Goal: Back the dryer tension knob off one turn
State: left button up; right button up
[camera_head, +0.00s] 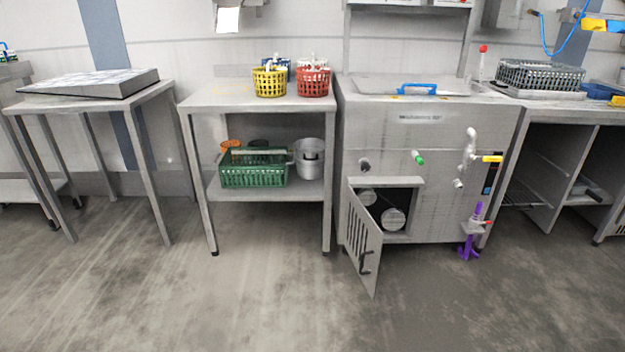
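A steel washing machine (432,147) stands right of centre, with a closed lid and a blue lid handle (417,88). Its low front hatch door (362,240) hangs open. Inside the hatch are a light cylinder (393,219) and another round part (367,197). On its front are a green-tipped knob (419,159) and a dark round fitting (364,165). I cannot tell which part, if any, is the dryer tension knob. Neither of my grippers is in view.
A purple fitting (471,235) and a yellow-handled valve (491,158) stick out at the machine's right. The open door juts into the floor space. A steel table (208,96) to its left holds yellow (269,82) and red (312,83) baskets. The front floor is clear.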

aim_at(366, 167)
jog(key=z, duration=0.6)
jog(key=i, duration=0.4)
jog(key=z, duration=0.75)
jog(key=i, duration=1.5)
jog(key=u, duration=0.85)
